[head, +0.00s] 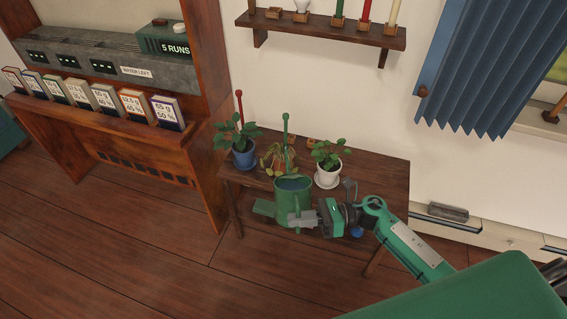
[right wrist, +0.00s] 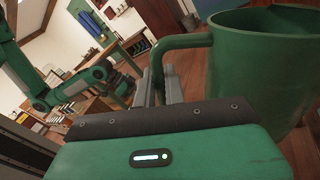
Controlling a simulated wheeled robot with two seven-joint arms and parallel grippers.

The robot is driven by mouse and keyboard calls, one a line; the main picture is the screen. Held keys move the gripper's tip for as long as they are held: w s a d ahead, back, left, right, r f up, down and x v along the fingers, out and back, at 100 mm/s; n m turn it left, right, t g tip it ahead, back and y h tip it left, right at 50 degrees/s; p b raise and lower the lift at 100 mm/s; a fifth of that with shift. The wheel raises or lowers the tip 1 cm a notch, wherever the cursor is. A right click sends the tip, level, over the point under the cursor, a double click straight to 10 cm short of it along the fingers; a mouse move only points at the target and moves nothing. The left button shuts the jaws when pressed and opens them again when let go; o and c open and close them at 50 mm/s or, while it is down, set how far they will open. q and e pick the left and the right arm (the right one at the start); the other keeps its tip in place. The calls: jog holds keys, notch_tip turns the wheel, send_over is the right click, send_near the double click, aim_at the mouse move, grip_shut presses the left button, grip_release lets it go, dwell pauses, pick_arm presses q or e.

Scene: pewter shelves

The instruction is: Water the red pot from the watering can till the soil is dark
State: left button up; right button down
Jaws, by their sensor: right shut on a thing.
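The green watering can (head: 292,203) is in front of the plants in the head view, with its spout to the left. My right gripper (head: 300,219) is shut on its handle (right wrist: 158,62); the can's body (right wrist: 258,72) fills the upper right of the right wrist view. Whether the can touches the table is unclear. Behind it, a drooping yellow-green plant (head: 276,157) with a green stake (head: 286,131) stands in a pot mostly hidden by the can. Its soil is hidden. A green arm shows in the right wrist view; its end (right wrist: 124,86) is too small to read.
A blue pot (head: 244,160) with a red stake stands left on the wooden table (head: 385,171); a white pot (head: 327,179) stands right. A wall shelf (head: 327,32) holds several stakes. A cabinet (head: 205,70) stands left. Floor at left front is clear.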

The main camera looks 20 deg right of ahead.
jog(key=shift+w+r, duration=0.1)
jog(key=shift+r, duration=0.15)
dwell(0.4)
jog(key=shift+r+p, duration=0.35)
jog(key=shift+p, duration=0.05)
jog(key=shift+r, duration=0.15)
dwell(0.4)
notch_tip(320, 180, down, 14)
jog(key=n+b, duration=0.5)
jog(key=b, duration=1.5)
jog(key=shift+w, duration=0.35)
jog(key=shift+r, duration=0.25)
